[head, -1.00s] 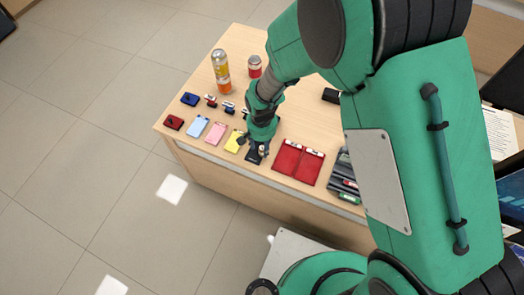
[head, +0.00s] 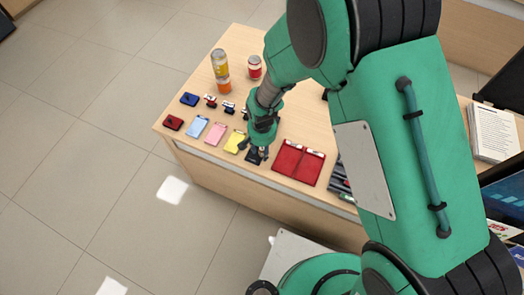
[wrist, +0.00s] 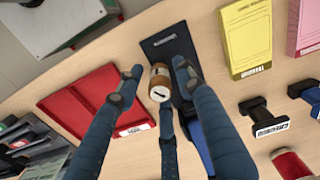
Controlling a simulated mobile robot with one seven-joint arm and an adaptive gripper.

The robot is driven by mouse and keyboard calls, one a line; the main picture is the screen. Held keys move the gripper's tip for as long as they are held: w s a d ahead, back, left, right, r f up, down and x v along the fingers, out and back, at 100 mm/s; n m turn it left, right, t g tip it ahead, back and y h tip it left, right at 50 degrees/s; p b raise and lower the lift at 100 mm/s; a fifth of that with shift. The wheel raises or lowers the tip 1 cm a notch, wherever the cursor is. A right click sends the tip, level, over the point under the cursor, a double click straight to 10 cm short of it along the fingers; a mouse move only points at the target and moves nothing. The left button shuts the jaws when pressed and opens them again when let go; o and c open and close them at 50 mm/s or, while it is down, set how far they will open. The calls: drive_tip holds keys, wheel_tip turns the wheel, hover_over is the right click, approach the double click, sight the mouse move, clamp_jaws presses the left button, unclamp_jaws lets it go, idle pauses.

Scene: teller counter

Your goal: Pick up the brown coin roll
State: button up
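The brown coin roll (wrist: 160,81) shows in the wrist view with its pale, marked end towards the camera. It is between my gripper's dark fingers, beside or over the lower left edge of a dark navy clip-topped pad (wrist: 162,42). My gripper (wrist: 157,88) is open around the roll. A finger is on each side, with small gaps, and a third comes up from below, close to the roll's end; contact there cannot be told. In the head view my gripper (head: 256,152) is low over the dark pad, and the roll is mostly hidden by the fingers.
A red folder-like tray (wrist: 82,100) lies left of the roll in the wrist view; yellow (wrist: 246,38) and pink (wrist: 305,25) pads lie right. Stamps (wrist: 262,115) are close by. In the head view, a tall bottle (head: 221,70) and a can (head: 254,67) stand farther back.

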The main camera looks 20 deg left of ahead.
clamp_jaws()
drive_tip(key=shift+r, duration=0.15)
drive_tip(key=shift+r, duration=0.6)
wheel_tip(320, 180, up, 2)
drive_tip(key=shift+r+p, duration=0.15)
drive_tip(key=shift+p, duration=0.45)
drive_tip(key=s+d+r+p, duration=0.1)
drive_tip(key=s+d, duration=1)
drive_tip(key=shift+s+p, duration=0.3)
drive_tip(key=shift+p, duration=0.1)
drive_tip(key=shift+r, duration=0.1)
